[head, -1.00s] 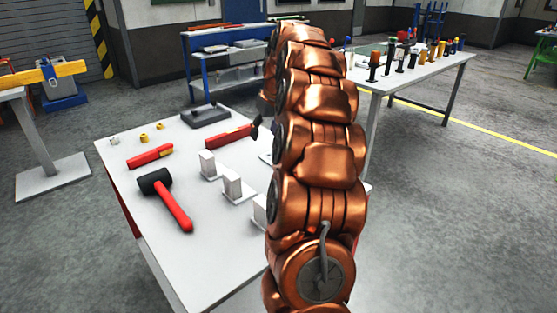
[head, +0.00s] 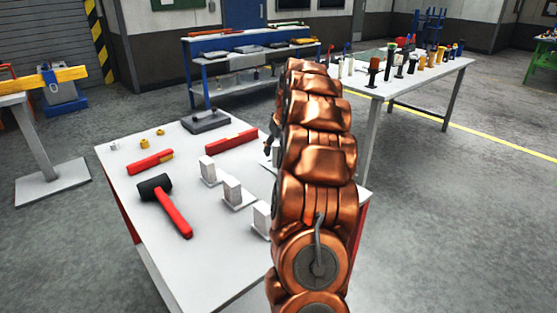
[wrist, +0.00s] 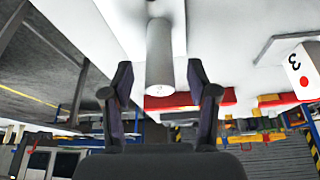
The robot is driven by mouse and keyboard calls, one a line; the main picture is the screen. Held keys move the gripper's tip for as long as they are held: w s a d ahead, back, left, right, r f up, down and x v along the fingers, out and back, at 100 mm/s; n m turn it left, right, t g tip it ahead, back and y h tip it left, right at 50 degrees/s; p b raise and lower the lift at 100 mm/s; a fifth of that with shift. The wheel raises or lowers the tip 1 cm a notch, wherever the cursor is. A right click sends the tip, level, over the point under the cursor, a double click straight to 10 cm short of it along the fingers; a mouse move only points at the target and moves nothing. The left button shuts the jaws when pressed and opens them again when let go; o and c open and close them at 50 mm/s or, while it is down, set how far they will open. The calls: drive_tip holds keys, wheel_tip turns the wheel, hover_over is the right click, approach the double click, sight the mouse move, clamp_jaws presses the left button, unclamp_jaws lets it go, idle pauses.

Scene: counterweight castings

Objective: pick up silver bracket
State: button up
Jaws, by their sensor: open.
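My gripper (wrist: 160,72) is open in the wrist view, its two dark fingers on either side of a plain grey cylinder (wrist: 159,45). The cylinder's near end lies between the fingers, with a gap on both sides. I cannot tell whether it is part of the silver bracket. In the head view my arm hides most of the gripper; only a dark bit shows at the arm's left edge. Pale upright blocks on flat plates (head: 207,170) (head: 232,190) (head: 261,217) stand in a row on the white table (head: 215,255). In the wrist view, a white block (wrist: 303,65) is marked 3 with a red dot.
A black-headed mallet (head: 172,207), red bars (head: 150,161) (head: 231,141) and a dark grey casting (head: 205,121) lie on the same table. Another table (head: 450,68) with several upright parts stands at the back right. A blue rack (head: 250,62) stands behind.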

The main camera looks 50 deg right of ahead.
drive_tip(key=shift+w+f, duration=0.2)
drive_tip(key=shift+f, duration=0.45)
drive_tip(key=shift+d, duration=0.1)
drive_tip(key=shift+r, duration=0.1)
clamp_jaws()
